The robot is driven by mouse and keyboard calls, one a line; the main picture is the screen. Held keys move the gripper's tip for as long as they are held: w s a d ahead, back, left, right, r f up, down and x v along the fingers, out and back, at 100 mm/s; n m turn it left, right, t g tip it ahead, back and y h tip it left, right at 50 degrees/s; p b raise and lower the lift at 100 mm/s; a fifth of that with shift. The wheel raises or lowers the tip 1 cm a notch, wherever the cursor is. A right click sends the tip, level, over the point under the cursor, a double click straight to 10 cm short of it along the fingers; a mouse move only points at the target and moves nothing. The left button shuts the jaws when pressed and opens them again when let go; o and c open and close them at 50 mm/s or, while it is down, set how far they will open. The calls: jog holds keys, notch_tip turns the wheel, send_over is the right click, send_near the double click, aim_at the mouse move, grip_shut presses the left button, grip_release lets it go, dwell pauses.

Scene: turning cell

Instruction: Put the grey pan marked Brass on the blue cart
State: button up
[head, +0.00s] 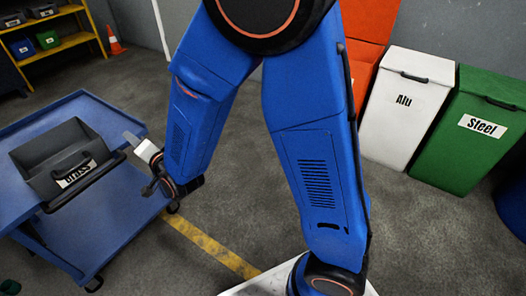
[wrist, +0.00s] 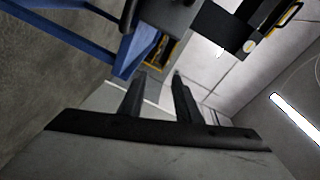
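The grey pan (head: 48,160) stands on the top of the blue cart (head: 112,112) at the left of the head view. Its white label, partly crossed by a thin dark handle, appears to read Brass. A black bar runs along its near side. My gripper (head: 150,172) is just right of the pan and the bar, apart from them. In the wrist view my gripper (wrist: 158,82) has its two fingers spread with nothing between them. Blue cart framework (wrist: 130,48) shows at the upper left there, with a dark shape above that I cannot identify.
A white bin marked Alu (head: 405,115) and a green bin marked Steel (head: 470,140) stand at the right, beside an orange one (head: 368,20). A yellow shelf (head: 72,42) with small bins and an orange cone (head: 115,42) are at the back left. Floor between is clear.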

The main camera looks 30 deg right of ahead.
jog(key=d+r+n+g+h, duration=0.2)
jog(key=d+r+n+g, duration=0.15)
jog(key=d, duration=0.85)
jog(key=s+d+r+n+g+h, duration=0.3)
jog(key=s+d+g, duration=0.1)
jog(key=s+d, duration=1.2)
jog(key=shift+s+d+r+n, duration=0.2)
jog(key=shift+d+n, duration=0.15)
jog(key=shift+d, duration=0.85)
jog(key=s+d+g, duration=0.1)
jog(key=s+d, duration=0.1)
jog(key=s, duration=0.2)
jog(key=s+d+n+g+h, duration=0.1)
jog(key=s+d, duration=0.2)
jog(key=s, duration=0.2)
jog(key=s+d+n+g+h, duration=0.1)
jog(key=s+d, duration=0.1)
jog(key=s, duration=0.3)
jog(key=shift+s+d, duration=0.2)
jog(key=shift+d, duration=0.1)
jog(key=shift+c, duration=1.1)
jog(key=shift+s+d, duration=0.1)
jog(key=shift+s, duration=0.25)
grip_shut()
